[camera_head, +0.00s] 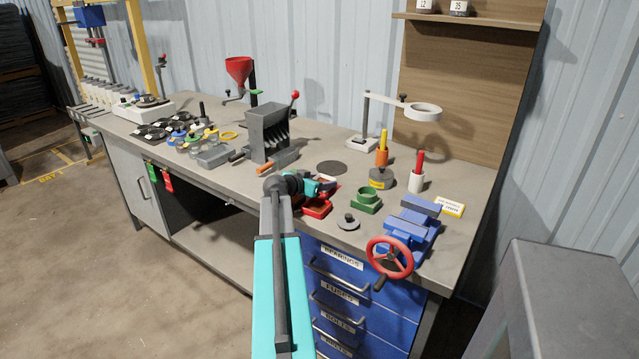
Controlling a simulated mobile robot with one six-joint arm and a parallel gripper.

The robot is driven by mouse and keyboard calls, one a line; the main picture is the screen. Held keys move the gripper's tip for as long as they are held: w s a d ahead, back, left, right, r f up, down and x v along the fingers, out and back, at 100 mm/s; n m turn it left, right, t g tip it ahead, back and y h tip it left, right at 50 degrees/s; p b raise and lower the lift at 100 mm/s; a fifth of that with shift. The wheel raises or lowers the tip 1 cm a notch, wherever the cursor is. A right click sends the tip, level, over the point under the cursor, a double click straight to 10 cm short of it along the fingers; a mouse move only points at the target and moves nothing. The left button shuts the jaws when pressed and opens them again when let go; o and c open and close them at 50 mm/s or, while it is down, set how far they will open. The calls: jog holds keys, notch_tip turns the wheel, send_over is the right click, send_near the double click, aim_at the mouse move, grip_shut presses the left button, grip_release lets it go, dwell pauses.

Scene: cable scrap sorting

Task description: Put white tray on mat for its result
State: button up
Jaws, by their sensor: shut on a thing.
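My gripper (322,186) is low over the front middle of the workbench, seen partly from behind my own arm. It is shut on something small. A pale patch (328,180) shows at its fingertips, and this may be the white tray; its shape is mostly hidden by the gripper. A flat dark round mat (331,168) lies on the bench just behind the gripper and looks bare. I cannot tell whether it is the mat meant. A red block-like holder (317,207) is just below the gripper; I cannot tell whether they touch.
A green stepped holder (366,201) and a grey disc with a knob (348,222) are to the right. A blue vise (413,228) with a red wheel stands at the front edge. A grey machine (268,133) and a magnifier lamp (422,112) stand farther back.

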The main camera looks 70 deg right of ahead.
jog(key=shift+f, duration=0.15)
jog(key=o, duration=1.2)
jog(key=shift+r, duration=0.2)
jog(key=b+v, duration=0.1)
jog(key=v, duration=1.1)
jog(key=shift+b, duration=0.4)
jog(key=shift+f, duration=0.1)
